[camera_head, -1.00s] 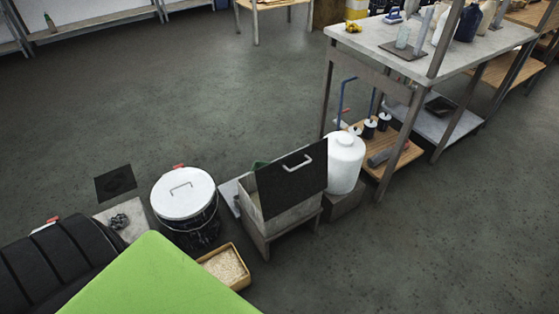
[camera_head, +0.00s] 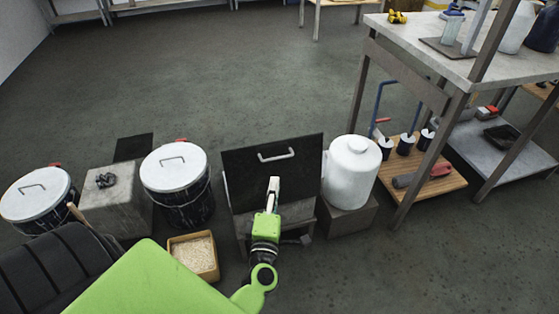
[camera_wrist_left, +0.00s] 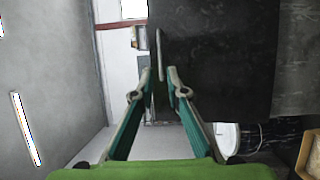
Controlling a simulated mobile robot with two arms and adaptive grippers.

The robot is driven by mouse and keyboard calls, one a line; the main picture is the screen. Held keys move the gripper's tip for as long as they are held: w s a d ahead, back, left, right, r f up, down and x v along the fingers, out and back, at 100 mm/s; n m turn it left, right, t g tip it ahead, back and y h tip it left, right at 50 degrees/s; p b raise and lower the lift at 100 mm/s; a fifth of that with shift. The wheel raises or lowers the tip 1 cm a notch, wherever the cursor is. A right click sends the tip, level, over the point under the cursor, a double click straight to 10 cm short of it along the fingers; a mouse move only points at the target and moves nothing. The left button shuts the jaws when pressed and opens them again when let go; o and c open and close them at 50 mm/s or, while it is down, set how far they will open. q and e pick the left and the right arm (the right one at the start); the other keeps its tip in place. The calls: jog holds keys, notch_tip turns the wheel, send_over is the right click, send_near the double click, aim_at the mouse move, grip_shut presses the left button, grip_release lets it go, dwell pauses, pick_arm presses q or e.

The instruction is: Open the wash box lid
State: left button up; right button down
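The wash box lid is a black panel (camera_head: 243,178) with a pale bar handle (camera_head: 276,154), raised steeply above the grey wash box (camera_head: 299,211) in the head view. My left gripper (camera_head: 274,180) is in front of the lid, just below the handle. In the left wrist view the lid (camera_wrist_left: 215,55) fills the upper right, and the handle (camera_wrist_left: 158,55) shows nearly edge-on. The fingertips of the left gripper (camera_wrist_left: 160,76) are apart, with the handle's end between or just beyond them; contact cannot be told. My right gripper is not in view.
A white jug (camera_head: 351,172) stands close right of the box. A lidded bucket (camera_head: 178,185) and a tray of pale grains (camera_head: 194,256) stand to the left. A metal table (camera_head: 430,45) is at the right.

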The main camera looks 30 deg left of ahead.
aim_at(280, 158)
pick_arm(q)
jog(key=x, duration=1.2)
jog(key=shift+w, duration=0.15)
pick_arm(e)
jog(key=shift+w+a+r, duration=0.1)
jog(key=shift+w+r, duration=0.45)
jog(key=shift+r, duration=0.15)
pick_arm(q)
grip_shut()
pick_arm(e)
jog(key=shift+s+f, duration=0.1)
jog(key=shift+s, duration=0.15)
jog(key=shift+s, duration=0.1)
pick_arm(q)
jog(key=shift+f+b, duration=0.1)
jog(key=shift+b, duration=0.3)
